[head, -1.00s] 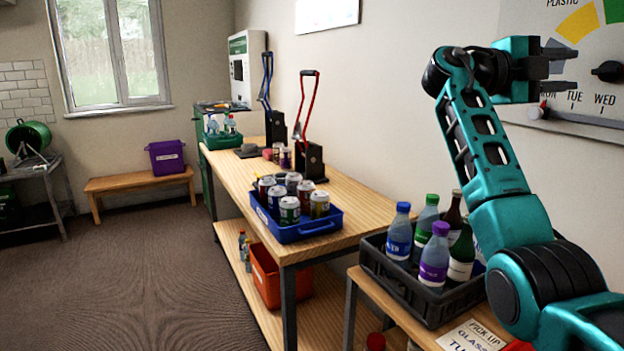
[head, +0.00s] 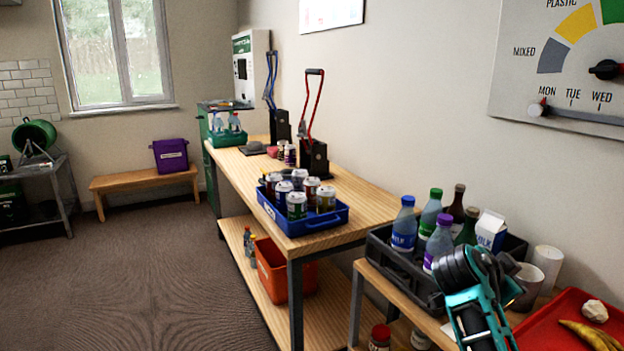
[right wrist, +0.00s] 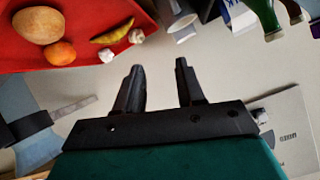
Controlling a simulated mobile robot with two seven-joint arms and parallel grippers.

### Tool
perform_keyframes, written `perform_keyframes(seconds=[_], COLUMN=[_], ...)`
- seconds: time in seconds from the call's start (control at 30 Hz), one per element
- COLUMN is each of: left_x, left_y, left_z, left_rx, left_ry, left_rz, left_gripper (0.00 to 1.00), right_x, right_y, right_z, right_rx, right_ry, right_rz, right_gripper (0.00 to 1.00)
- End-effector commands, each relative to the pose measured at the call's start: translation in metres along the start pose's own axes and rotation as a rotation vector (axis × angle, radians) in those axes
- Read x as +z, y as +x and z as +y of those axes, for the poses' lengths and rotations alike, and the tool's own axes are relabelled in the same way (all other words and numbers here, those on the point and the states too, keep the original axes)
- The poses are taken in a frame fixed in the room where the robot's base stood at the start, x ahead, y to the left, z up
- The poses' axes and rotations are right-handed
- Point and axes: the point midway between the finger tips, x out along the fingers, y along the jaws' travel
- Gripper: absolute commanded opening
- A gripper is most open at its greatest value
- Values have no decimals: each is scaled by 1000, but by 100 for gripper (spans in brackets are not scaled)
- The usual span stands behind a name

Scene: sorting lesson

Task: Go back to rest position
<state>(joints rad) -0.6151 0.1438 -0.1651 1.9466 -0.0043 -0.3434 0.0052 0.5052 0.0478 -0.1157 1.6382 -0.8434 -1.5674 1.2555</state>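My right gripper (right wrist: 158,76) shows in the right wrist view with its two dark fingers apart and nothing between them. In the head view my teal right arm (head: 478,312) is low at the bottom right, in front of the dark bottle crate (head: 432,290); its fingers cannot be made out clearly there. My left gripper and left arm are in neither view.
The crate holds bottles and a milk carton (head: 490,230). A red tray (head: 548,334) with food is close on the right. A blue can tray (head: 318,224) stands on the long wooden bench (head: 366,207). The floor at left is clear.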

Motion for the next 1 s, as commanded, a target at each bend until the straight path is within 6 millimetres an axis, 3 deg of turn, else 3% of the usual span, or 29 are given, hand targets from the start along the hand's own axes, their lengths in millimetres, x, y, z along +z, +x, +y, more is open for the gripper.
perform_keyframes(seconds=[0.03, 0.2, 0.4, 0.6, 0.9, 1.0], left_x=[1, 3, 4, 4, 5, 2], left_y=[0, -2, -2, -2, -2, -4], left_z=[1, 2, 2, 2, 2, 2], left_rx=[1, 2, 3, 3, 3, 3], left_ry=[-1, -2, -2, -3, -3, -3], left_rz=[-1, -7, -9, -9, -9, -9], left_gripper=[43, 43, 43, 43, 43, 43], right_x=[26, 94, 152, 180, 191, 203], right_y=[1, -11, -51, -100, -166, -154], right_z=[23, 90, 170, 231, 289, 275], right_rx=[-8, -84, -244, -432, -690, -726], right_ry=[-100, -430, -797, -1066, -1313, -1283], right_rz=[-61, -264, -487, -649, -794, -735], right_gripper=[38, 38, 38, 38, 38, 38])
